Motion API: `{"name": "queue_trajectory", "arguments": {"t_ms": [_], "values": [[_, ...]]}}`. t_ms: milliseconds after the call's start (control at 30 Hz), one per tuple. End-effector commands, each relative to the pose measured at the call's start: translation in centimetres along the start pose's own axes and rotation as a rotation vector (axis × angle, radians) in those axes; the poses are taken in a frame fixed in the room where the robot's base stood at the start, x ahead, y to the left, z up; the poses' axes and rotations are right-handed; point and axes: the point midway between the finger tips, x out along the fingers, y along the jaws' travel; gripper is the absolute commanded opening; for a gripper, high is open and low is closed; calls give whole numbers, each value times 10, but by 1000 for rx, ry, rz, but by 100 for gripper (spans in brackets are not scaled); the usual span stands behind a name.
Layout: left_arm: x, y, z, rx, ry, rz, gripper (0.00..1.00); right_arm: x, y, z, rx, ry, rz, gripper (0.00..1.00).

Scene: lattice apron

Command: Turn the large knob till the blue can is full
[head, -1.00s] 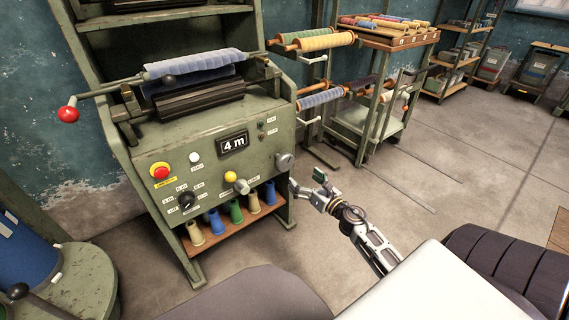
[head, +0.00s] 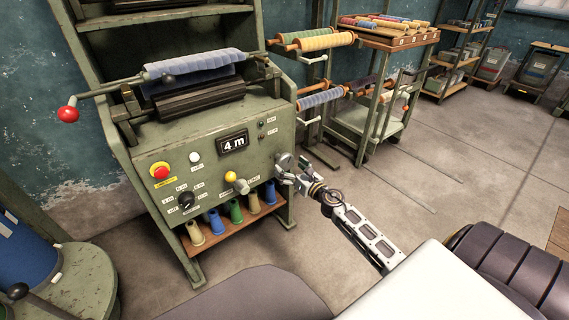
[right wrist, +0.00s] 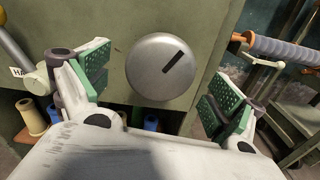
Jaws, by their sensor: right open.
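The large round grey knob (head: 283,160) is on the right part of the green machine's front panel. In the right wrist view the knob (right wrist: 158,72) shows face on, with a dark slot mark slanting to the upper right. My right gripper (head: 292,173) is open close to the knob. Its green-padded fingers show left and right of the knob, with visible gaps; contact does not show. A blue can-like container (head: 25,250) stands at the far left, cut by the picture edge; its inside is hidden. My left gripper is out of view.
The panel (head: 225,170) also holds a "4 m" display (head: 233,143), a red button (head: 160,171), a black dial (head: 187,200) and a small lever (head: 241,186). Coloured cones (head: 236,212) stand below. A roll rack (head: 320,97) is at the right.

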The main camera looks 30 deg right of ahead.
Motion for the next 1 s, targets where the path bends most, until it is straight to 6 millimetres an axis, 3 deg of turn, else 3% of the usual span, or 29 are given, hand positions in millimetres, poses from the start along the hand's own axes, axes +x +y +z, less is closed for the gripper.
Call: {"name": "queue_trajectory", "arguments": {"t_ms": [400,900,1000], "values": [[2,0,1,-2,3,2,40,28,-1,0,-1,0,-1,94],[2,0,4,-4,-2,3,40,34,0,0,-1,0,0,94],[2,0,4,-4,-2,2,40,34,0,0,-1,0,0,81]]}}
